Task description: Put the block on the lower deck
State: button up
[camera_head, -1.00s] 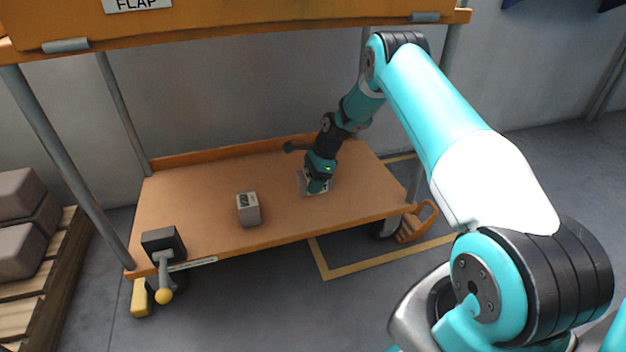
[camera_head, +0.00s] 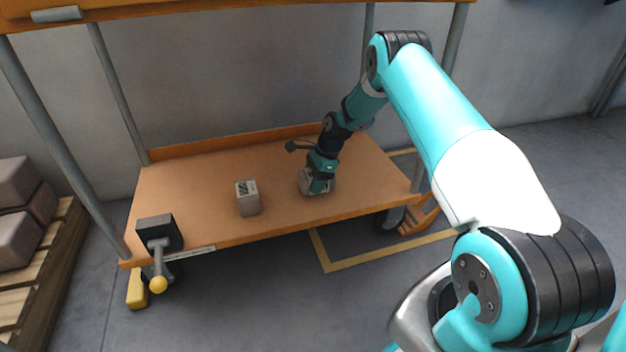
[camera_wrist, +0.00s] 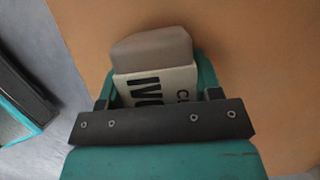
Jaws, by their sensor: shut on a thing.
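My gripper (camera_head: 318,186) is low over the right half of the lower deck (camera_head: 205,170), an orange-brown board. It is shut on a grey block (camera_head: 304,182), partly hidden by the gripper in the head view. In the wrist view the held block (camera_wrist: 152,48) sits between the fingers of my gripper (camera_wrist: 157,90) and shows a pale label with dark letters. Whether it touches the deck I cannot tell. A second grey block (camera_head: 248,198) with a label stands on the deck to the left, apart from my gripper.
The upper deck (camera_head: 200,10) overhangs, carried by grey posts (camera_head: 108,95). A dark box with a yellow-knobbed lever (camera_head: 158,265) is at the front left corner. A pallet with grey blocks (camera_head: 18,205) stands at the left. The deck's middle and back are clear.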

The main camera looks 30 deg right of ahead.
jog(key=shift+f, duration=0.45)
jog(key=o, duration=1.5)
jog(key=shift+o, duration=0.2)
